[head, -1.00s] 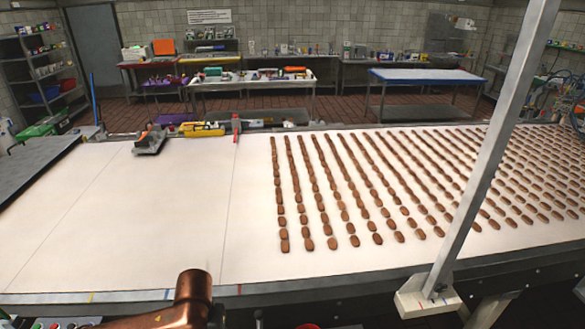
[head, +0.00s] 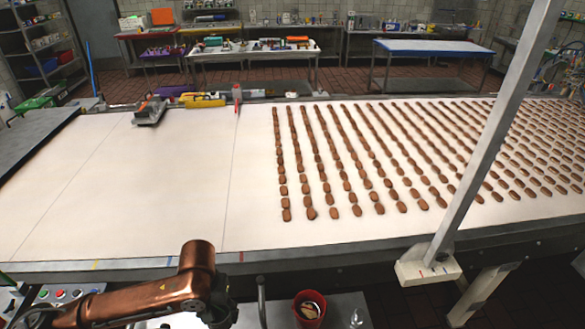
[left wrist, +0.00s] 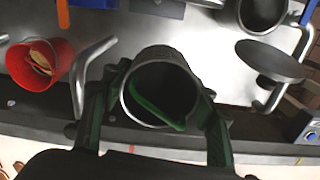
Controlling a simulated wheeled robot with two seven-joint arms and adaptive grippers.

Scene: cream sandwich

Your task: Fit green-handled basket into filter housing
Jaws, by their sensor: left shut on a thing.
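The green-handled basket (left wrist: 150,65) is a grey open cylinder in the left wrist view, with its green handle (left wrist: 155,108) lying across the inside. My left gripper (left wrist: 158,92) has a finger on each side of it and is shut on it. In the head view my copper left arm ends at the bottom edge, and the fingertips are out of frame. A grey open cylinder, which looks like the filter housing (left wrist: 262,12), stands at the upper right of the left wrist view, apart from the basket. A dark round lid (left wrist: 270,62) is beside it. My right gripper is not in view.
A red cup (head: 308,311) with brown and cream pieces inside stands on a metal surface; it also shows in the left wrist view (left wrist: 38,68). A bent metal bar (left wrist: 85,75) rises near the basket. The white conveyor (head: 150,200) with rows of biscuits lies beyond.

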